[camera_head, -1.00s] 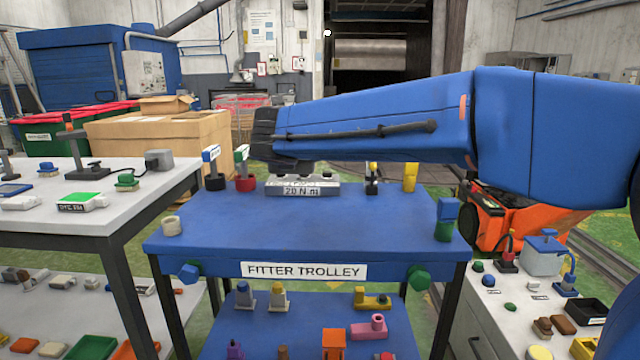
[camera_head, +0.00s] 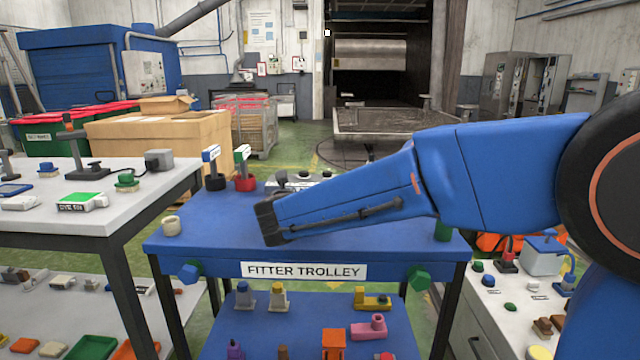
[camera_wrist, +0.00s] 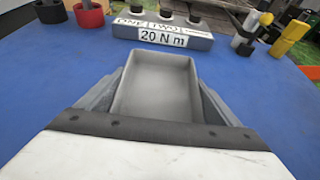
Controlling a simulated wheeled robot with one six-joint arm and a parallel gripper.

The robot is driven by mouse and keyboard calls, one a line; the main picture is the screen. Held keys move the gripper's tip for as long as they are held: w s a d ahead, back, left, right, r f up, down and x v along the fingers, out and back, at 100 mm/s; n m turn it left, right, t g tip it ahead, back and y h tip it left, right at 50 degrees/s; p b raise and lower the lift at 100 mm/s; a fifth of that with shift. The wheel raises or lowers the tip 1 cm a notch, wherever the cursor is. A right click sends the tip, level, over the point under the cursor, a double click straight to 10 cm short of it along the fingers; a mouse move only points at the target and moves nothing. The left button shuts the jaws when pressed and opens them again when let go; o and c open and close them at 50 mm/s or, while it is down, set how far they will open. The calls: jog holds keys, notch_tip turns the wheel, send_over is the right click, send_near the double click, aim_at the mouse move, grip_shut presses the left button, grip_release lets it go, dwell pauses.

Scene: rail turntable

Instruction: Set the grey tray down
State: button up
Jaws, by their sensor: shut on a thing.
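The grey tray (camera_wrist: 155,85) is in the wrist view, a shallow open rectangular tray, empty inside. My gripper (camera_wrist: 157,92) is shut on it, with one finger along each long side. The tray is over the blue top of the fitter trolley (camera_head: 205,235). I cannot tell whether it touches the surface. In the head view the tray and the fingers are hidden behind my blue arm.
A grey block labelled 20 N m (camera_wrist: 162,36) stands just beyond the tray. Black (camera_wrist: 55,10) and red (camera_wrist: 88,14) holders stand left of it, and a yellow piece (camera_wrist: 288,38) stands at the right. A beige ring (camera_head: 171,226) sits on the trolley's left edge.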

jog(key=v, duration=1.7)
jog(key=shift+s+d, duration=0.1)
jog(key=shift+d, duration=0.1)
jog(key=shift+c, duration=0.5)
jog(key=shift+a+x, duration=0.15)
jog(key=shift+x, duration=1.6)
jog(key=shift+a+x, duration=0.1)
jog(key=shift+x, duration=1.65)
jog(key=shift+f, duration=0.1)
